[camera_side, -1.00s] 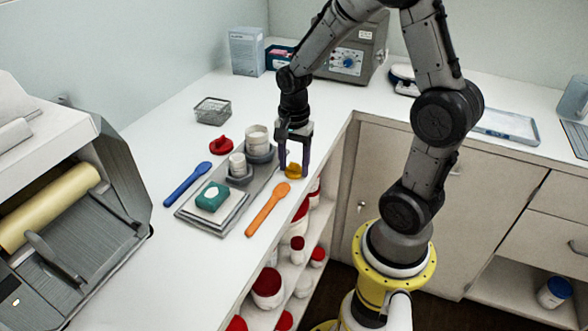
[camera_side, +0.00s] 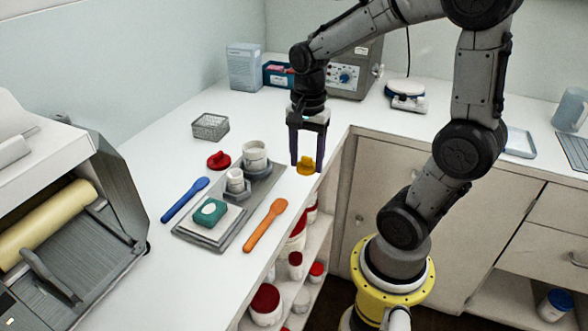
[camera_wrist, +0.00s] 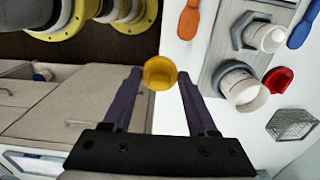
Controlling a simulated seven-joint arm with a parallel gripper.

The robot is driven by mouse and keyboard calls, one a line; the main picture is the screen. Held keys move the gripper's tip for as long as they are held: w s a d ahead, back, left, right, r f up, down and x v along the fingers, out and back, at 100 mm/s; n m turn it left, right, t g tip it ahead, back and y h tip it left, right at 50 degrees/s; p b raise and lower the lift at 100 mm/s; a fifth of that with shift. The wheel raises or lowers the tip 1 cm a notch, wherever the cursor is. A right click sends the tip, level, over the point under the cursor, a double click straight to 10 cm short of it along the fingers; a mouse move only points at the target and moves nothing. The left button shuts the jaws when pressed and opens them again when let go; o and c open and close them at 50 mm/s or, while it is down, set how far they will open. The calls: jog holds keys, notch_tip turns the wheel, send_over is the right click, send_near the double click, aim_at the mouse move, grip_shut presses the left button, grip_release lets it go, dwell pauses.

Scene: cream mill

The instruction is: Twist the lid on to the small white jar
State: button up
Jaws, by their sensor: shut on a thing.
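The small white jar (camera_side: 235,181) stands upright and open in a grey holder on the tray, in front of a larger white jar (camera_side: 255,154). In the wrist view the small jar (camera_wrist: 268,37) is at the upper right and the larger jar (camera_wrist: 243,88) below it. My gripper (camera_side: 306,164) points down, shut on a yellow lid (camera_side: 306,166) between its fingertips. The lid (camera_wrist: 160,73) also shows there in the wrist view. It is right of the jars, apart from them, and looks raised above the counter's edge. A red lid (camera_side: 219,160) lies left of the jars.
The grey tray (camera_side: 227,240) also bears a teal block (camera_side: 210,212) on a white pad. A blue spatula (camera_side: 185,199) and an orange spatula (camera_side: 265,225) lie on either side. A wire basket (camera_side: 210,126) stands behind. The counter's front edge drops to shelves of jars.

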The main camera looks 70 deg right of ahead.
jog(key=s+a+r, duration=0.3)
jog(key=s+r, duration=0.1)
jog(key=s, duration=0.4)
jog(key=w+d+r, duration=0.1)
jog(key=w+r, duration=0.3)
jog(key=w, duration=1)
jog(key=shift+w+a+f+n, duration=0.35)
jog(key=shift+w+a+f, duration=0.25)
jog(key=shift+w+f, duration=0.95)
jog(key=shift+w+a+f+n, duration=0.3)
jog(key=shift+w+a+f, duration=0.35)
jog(key=shift+w+f, duration=0.95)
jog(key=shift+w+a+f+n, duration=0.35)
jog(key=shift+w+a+f, duration=0.25)
jog(key=shift+w+f, duration=0.95)
jog(key=shift+f, duration=0.75)
jog(key=m, duration=0.5)
